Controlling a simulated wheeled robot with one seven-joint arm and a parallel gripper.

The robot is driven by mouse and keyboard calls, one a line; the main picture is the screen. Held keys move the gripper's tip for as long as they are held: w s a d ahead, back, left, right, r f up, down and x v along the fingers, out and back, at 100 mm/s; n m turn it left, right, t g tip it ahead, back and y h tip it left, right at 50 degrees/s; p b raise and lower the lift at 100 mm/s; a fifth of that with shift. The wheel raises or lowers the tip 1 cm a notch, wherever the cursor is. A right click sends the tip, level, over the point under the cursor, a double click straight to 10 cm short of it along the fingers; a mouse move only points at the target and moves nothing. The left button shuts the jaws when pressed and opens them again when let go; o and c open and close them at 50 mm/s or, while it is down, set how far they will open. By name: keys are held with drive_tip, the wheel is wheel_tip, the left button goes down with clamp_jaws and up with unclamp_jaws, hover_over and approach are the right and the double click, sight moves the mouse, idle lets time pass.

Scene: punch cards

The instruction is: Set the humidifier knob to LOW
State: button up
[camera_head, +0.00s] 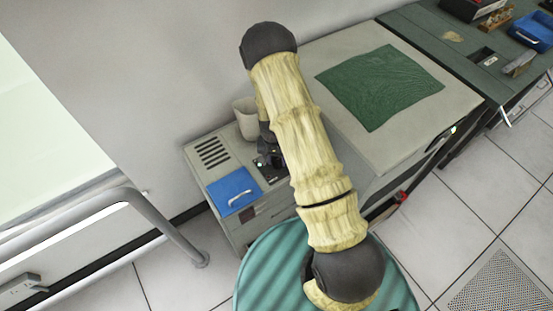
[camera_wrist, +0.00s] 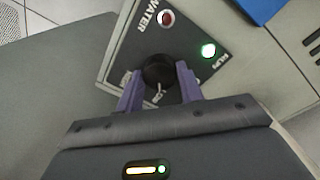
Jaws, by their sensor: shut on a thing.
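The humidifier (camera_head: 214,175) is a grey cabinet with vent slots and a dark panel (camera_head: 268,172) on top, left of my arm in the head view. The black round knob (camera_wrist: 158,67) is on the dark panel in the wrist view. My gripper (camera_wrist: 160,82) has a purple finger on each side of the knob and is shut on it. White lettering beside the knob is partly covered by the fingers, and I cannot tell the knob's setting. In the head view my arm hides the knob and most of the gripper.
A green lamp (camera_wrist: 208,50) is lit near RUN, and a dull red lamp (camera_wrist: 166,18) is near WATER. A blue lid (camera_head: 233,190) and a pale cup (camera_head: 246,120) are close by. A large cabinet with a green cloth (camera_head: 385,85) stands right of my arm.

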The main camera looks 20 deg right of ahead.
sight(273, 161)
drive_tip(key=shift+m, duration=0.5)
drive_tip(key=o, duration=1)
drive_tip(key=r, duration=1.1)
drive_tip(key=a+r, duration=0.1)
drive_tip(key=r, duration=0.5)
drive_tip(key=shift+w+r, duration=0.2)
drive_tip(key=shift+w, duration=0.1)
